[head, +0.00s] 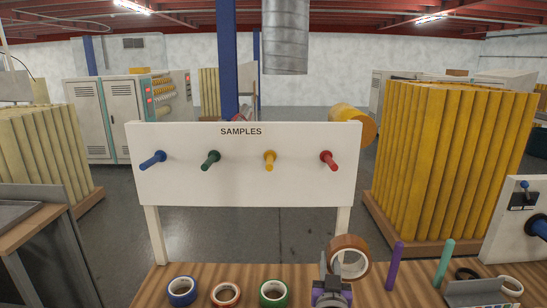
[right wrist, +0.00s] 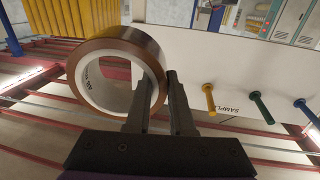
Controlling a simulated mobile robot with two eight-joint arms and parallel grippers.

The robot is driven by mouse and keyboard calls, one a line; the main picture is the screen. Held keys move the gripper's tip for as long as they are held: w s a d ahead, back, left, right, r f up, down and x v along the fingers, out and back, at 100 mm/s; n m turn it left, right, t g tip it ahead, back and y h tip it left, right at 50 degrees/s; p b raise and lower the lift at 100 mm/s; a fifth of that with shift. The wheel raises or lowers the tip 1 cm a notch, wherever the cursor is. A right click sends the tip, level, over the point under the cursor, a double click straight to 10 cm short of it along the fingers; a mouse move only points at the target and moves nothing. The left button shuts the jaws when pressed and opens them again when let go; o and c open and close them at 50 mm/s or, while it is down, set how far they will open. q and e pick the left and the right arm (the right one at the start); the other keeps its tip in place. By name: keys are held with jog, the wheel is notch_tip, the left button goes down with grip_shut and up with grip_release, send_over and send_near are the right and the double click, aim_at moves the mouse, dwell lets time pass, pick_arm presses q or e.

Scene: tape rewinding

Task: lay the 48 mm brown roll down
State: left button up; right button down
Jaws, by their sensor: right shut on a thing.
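The brown roll (head: 347,244) is held up at the near side of the sample board, over the wooden table (head: 380,270). It stands on edge, its white-lined hole facing roughly toward me. My right gripper (head: 333,264) is shut on the lower left of its ring in the head view. In the right wrist view the gripper (right wrist: 158,82) has one finger inside the hole and one outside, with the wall of the brown roll (right wrist: 112,40) between them. My left gripper is not in view.
A blue roll (head: 182,280), a red-orange roll (head: 225,284) and a green roll (head: 274,283) lie flat left of my right gripper. A purple rod (head: 394,266) and a teal rod (head: 444,262) stand at right. The SAMPLES board (head: 240,185) with coloured pegs rises behind.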

jog(key=d+f+h, duration=0.1)
jog(key=d+f, duration=0.1)
jog(key=f, duration=0.6)
jog(key=s+d+f+m+h, duration=0.1)
jog(key=d+f, duration=0.1)
jog(key=f, duration=0.6)
jog(key=shift+s+f+m+g, duration=0.2)
jog(key=shift+s+m+g, duration=0.1)
jog(key=shift+g, duration=0.1)
jog(key=shift+d, duration=0.1)
